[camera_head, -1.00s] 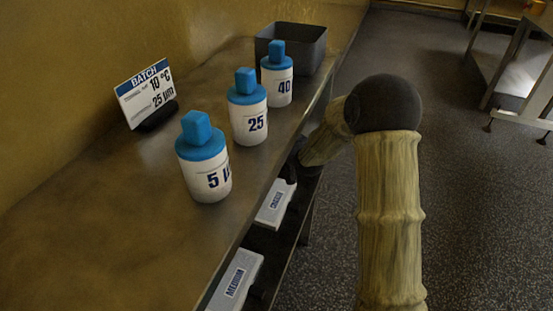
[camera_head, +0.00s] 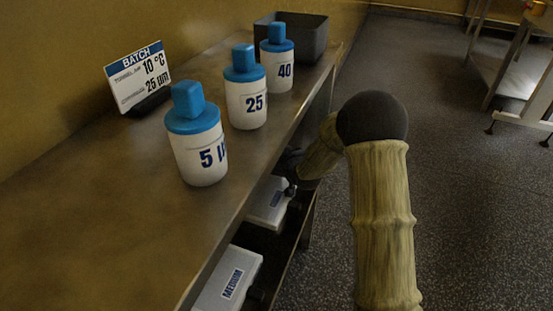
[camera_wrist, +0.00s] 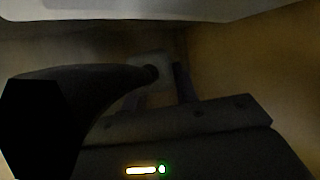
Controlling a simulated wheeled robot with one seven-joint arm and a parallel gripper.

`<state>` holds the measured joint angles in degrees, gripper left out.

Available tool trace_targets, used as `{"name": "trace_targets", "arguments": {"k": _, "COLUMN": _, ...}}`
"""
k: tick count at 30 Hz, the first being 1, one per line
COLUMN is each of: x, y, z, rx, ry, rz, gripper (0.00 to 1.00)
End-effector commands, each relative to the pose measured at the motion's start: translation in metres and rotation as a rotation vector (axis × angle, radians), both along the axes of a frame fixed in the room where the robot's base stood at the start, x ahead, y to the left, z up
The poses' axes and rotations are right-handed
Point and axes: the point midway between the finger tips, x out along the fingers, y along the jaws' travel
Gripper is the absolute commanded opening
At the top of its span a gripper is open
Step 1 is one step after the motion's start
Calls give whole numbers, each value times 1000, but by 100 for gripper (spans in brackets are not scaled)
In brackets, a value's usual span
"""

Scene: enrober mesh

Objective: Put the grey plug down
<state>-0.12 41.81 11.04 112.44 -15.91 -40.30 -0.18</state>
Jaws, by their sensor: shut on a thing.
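My gripper (camera_wrist: 167,82) shows in the dark wrist view, shut on a dull grey piece (camera_wrist: 158,65) that I take to be the grey plug; its outline is dim. In the head view my arm reaches down past the bench's right edge. The gripper end (camera_head: 290,165) is dark there, close to the lower shelf and the rear white box (camera_head: 266,206). The plug cannot be made out in the head view, and whether it touches anything is unclear.
Three blue-capped bottles, marked 5 (camera_head: 200,155), 25 (camera_head: 246,103) and 40 (camera_head: 278,71), stand on the bench (camera_head: 95,210). A batch sign (camera_head: 139,80) and grey bin (camera_head: 310,40) are behind. A MEDIUM box (camera_head: 228,282) is on the lower shelf. Open floor lies right.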

Motion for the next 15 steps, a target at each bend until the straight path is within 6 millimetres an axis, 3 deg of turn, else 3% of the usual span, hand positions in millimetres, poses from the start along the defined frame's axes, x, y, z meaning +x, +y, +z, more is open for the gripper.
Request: {"name": "trace_targets", "arguments": {"k": 15, "x": 0, "y": 0, "z": -6, "rx": 1, "ry": -2, "rz": 0, "gripper": 0}}
